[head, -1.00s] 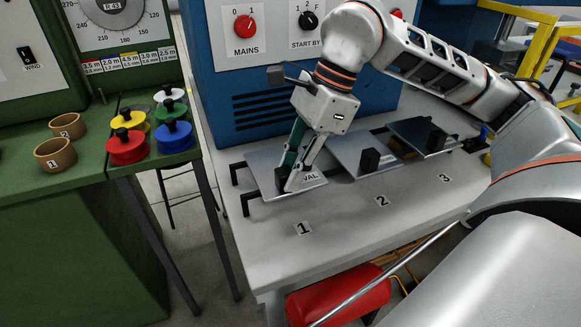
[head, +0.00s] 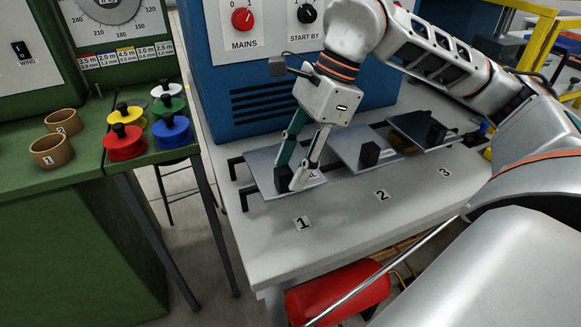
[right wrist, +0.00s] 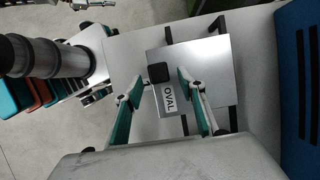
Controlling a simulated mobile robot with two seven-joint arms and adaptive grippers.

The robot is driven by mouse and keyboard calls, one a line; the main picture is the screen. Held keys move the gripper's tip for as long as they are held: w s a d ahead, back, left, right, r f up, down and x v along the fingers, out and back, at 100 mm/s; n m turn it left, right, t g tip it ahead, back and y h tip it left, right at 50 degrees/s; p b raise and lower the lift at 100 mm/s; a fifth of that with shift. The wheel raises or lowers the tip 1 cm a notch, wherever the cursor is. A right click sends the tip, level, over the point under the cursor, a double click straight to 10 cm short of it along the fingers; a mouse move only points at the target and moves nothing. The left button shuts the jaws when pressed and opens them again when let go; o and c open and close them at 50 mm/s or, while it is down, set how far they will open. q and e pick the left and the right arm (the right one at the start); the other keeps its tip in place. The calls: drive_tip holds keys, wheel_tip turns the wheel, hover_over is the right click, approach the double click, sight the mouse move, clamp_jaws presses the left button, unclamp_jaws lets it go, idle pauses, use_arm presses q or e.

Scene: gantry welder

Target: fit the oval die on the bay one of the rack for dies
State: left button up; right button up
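The oval die (head: 262,178) is a flat grey plate with a black knob and a white OVAL label. The wrist view shows gaps between the fingers (right wrist: 160,78) and the knob. My left gripper is out of view.
Two similar plates with black knobs lie at bay two (head: 358,148) and bay three (head: 420,128). The blue welder cabinet (head: 270,80) stands behind the rack. A green bench (head: 60,185) with coloured spools is at left. The bench top in front of the number signs is clear.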

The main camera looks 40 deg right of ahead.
drive_tip(key=v, duration=1.1)
drive_tip(key=shift+f, duration=0.1)
